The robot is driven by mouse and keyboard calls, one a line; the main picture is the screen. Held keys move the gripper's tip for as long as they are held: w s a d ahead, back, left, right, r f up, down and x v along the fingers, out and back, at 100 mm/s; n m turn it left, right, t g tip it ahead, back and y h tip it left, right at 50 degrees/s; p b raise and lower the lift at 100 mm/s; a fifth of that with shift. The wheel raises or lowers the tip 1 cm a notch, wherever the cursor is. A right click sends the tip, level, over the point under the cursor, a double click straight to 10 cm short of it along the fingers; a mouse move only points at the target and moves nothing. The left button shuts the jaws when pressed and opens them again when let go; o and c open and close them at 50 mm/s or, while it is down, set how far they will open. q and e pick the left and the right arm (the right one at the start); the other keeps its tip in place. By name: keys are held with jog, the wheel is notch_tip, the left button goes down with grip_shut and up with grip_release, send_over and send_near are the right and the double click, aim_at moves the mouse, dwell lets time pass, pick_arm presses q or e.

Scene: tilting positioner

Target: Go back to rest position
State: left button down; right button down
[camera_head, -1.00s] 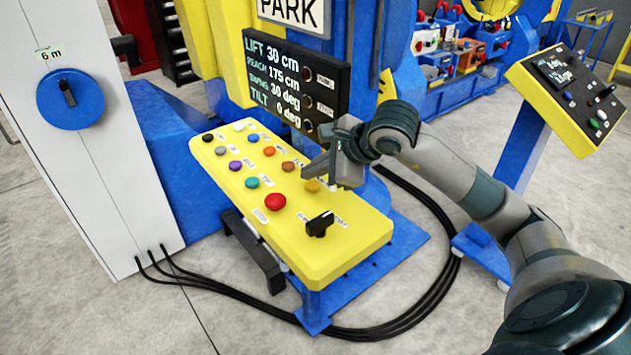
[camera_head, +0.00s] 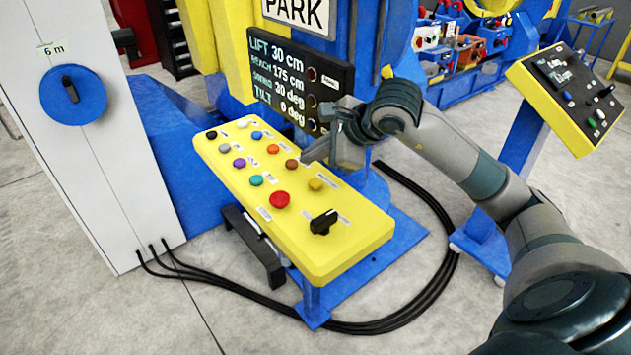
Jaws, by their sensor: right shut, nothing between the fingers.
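My right gripper (camera_head: 318,150) is shut and empty. It is in front of the lower right part of the black display (camera_head: 290,75), over the far right side of the yellow control panel (camera_head: 330,255). It looks a little above the panel and apart from its buttons. The panel carries several coloured buttons, among them a large red button (camera_head: 280,200) and a yellow button (camera_head: 316,184), and a black selector knob (camera_head: 323,221). The display reads LIFT 30 cm, REACH 175 cm, SWING 30 deg, TILT 0 deg. My left gripper is not in view.
A white cabinet (camera_head: 95,170) with a blue rotary switch (camera_head: 71,95) stands at the left. A second yellow console (camera_head: 570,100) stands on a blue post at the right. Black cables (camera_head: 400,315) loop over the floor around the panel's base. Grey floor (camera_head: 410,190) is clear between them.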

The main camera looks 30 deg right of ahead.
jog(key=shift+r, duration=0.1)
dwell(0.4)
notch_tip(320, 180, up, 10)
jog(key=p, duration=1)
